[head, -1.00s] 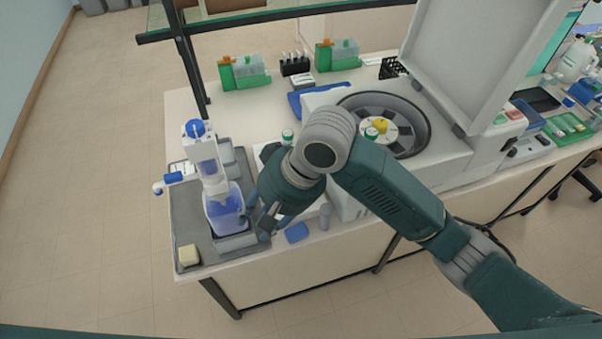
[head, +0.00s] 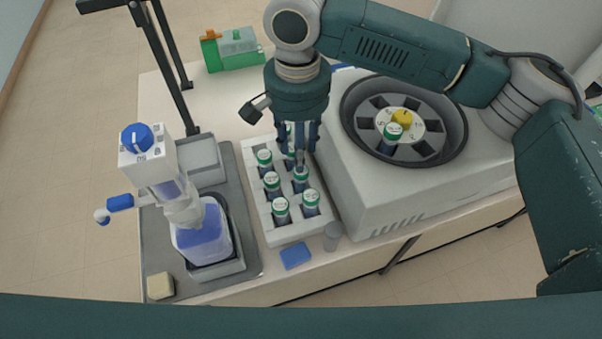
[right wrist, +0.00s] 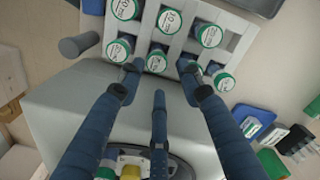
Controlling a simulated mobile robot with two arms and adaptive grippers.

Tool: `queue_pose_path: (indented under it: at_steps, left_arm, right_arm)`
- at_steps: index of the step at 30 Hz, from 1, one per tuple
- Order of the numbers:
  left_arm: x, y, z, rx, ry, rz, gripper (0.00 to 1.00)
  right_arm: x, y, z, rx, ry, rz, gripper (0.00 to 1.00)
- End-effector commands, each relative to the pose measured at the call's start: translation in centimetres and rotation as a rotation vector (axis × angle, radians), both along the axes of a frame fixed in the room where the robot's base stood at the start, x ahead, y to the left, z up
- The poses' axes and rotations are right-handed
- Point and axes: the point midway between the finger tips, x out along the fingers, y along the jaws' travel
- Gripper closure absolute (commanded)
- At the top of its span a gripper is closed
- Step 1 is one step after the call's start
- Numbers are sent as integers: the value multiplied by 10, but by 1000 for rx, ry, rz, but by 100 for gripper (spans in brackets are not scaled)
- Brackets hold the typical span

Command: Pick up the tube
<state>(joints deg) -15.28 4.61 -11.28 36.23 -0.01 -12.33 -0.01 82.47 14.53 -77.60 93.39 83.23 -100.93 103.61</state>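Several tubes with white-and-green caps stand upright in a white rack (head: 256,213). My right gripper (head: 299,152) points down over the back part of the rack, close above the caps. In the right wrist view, its fingers (right wrist: 160,76) are spread and empty. One capped tube (right wrist: 157,62) shows just beyond the gap between the fingertips, and another tube (right wrist: 222,80) is close beside the right fingertip. I cannot tell whether the fingers touch any tube. The gripper partly hides the back tubes in the head view. My left gripper is not in view.
A centrifuge (head: 420,190) stands right of the rack, with one green-capped tube (head: 392,136) in its rotor. A blue block (head: 295,256) and a grey tube (head: 333,236) are near the front edge.

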Motion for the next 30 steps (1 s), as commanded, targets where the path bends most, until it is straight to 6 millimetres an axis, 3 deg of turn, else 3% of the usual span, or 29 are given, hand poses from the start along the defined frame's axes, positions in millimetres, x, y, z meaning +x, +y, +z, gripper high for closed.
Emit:
queue_pose_path:
  at_steps: [6,9,13,21,29,30]
  left_arm:
    - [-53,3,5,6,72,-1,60]
    - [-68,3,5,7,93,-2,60]
    - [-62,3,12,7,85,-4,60]
    - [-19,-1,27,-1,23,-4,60]
    - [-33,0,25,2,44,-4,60]
    - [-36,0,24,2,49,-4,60]
  right_arm:
    - [0,0,-31,0,1,1,64]
    - [0,-1,-37,0,1,2,64]
    - [1,-4,-48,-1,2,1,64]
    - [3,-6,-86,0,0,3,64]
    - [4,-6,-90,2,-1,4,64]
    - [4,-6,-90,2,-1,4,68]
